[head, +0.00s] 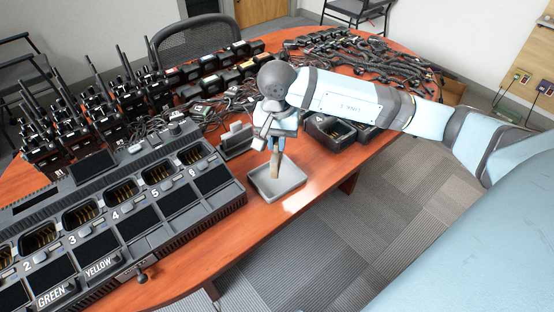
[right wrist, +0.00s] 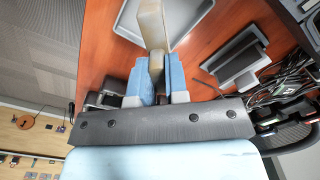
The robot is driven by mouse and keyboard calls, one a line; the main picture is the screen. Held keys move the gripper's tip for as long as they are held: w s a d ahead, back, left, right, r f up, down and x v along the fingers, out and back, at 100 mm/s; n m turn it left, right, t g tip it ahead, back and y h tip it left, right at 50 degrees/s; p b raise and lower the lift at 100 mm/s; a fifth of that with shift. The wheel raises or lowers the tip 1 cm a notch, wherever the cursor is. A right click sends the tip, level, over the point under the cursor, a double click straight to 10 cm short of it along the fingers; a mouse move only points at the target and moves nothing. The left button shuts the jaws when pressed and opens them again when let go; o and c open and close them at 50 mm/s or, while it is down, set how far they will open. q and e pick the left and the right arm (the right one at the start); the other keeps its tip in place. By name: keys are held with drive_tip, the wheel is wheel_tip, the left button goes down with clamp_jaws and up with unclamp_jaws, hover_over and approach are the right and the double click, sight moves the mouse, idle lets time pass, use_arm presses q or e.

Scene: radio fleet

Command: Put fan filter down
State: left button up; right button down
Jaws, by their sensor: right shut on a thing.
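My right gripper (head: 276,150) points down above the front edge of the table and is shut on the fan filter (head: 275,165), a flat beige-tan piece hanging upright from the fingers. In the right wrist view the filter (right wrist: 152,25) stands out between the two blue fingers of the gripper (right wrist: 157,72). A shallow grey tray (head: 292,188) lies below it on the table; its pale rim also shows in the right wrist view (right wrist: 203,12). The filter's lower end overlaps the tray in the head view; I cannot tell whether it touches. My left gripper is not in view.
The wooden table (head: 195,258) carries a large charger bank (head: 120,220) at left, a grey holder (head: 235,140) beside the tray, and black bins (head: 332,132) behind at right. Radios (head: 65,130) and cables (head: 385,65) fill the back. Clear table lies in front of the tray.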

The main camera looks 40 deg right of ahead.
sight(277, 158)
wheel_tip(277, 158, down, 6)
drive_tip(key=shift+r+b, duration=0.1)
drive_tip(key=shift+b, duration=0.2)
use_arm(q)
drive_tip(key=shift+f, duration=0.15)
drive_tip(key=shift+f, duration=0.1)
use_arm(e)
drive_tip(key=shift+f, duration=0.25)
drive_tip(key=shift+f+b, duration=0.15)
drive_tip(key=shift+b, duration=0.15)
drive_tip(key=c, duration=1.1)
unclamp_jaws()
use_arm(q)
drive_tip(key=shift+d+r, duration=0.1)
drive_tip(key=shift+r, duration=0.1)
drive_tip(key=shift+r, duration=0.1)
use_arm(e)
drive_tip(key=shift+r, duration=0.2)
